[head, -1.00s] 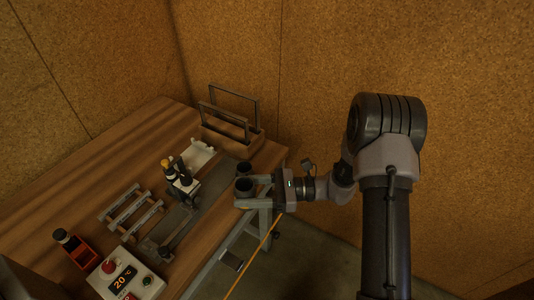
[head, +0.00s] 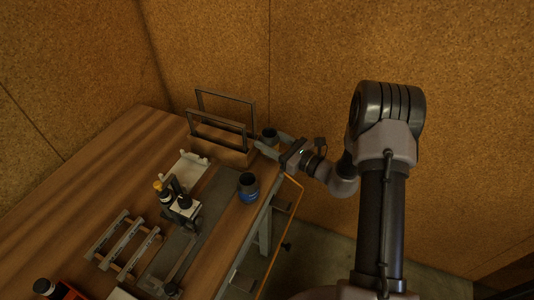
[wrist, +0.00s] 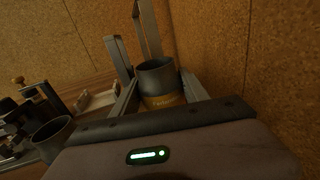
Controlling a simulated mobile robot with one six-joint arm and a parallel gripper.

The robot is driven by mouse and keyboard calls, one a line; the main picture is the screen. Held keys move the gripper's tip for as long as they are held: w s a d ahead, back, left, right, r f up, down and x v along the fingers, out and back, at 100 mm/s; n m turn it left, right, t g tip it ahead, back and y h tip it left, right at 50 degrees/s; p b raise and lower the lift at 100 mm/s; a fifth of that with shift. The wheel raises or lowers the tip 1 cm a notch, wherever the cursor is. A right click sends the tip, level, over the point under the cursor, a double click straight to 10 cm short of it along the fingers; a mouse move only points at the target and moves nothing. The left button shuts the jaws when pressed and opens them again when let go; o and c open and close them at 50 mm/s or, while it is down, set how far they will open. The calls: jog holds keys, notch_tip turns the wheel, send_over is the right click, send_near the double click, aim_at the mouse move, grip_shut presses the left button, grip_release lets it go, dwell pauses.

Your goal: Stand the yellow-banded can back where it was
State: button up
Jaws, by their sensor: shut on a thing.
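The yellow-banded can (wrist: 162,88) is a dark grey, open-topped can with a yellow-orange band, seen between my gripper's fingers in the wrist view. In the head view the can (head: 269,134) is at the table's back right, beside the right end of the wooden holder with dark frames. My gripper (head: 268,144) is shut on it from the right. The can looks about upright. I cannot tell whether its base touches the table; its lower part is hidden by the fingers.
A blue-banded can (head: 248,188) stands nearer on the table's right edge; a dark can (wrist: 50,138) shows at left in the wrist view. The wooden holder (head: 222,149) with upright frames is close left of the gripper. A microscope-like device (head: 178,200) and rack (head: 124,243) stand further left.

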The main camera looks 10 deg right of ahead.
jog(key=shift+f+b, duration=0.7)
jog(key=shift+f, duration=1.25)
jog(key=o, duration=1.6)
jog(key=shift+c, duration=0.2)
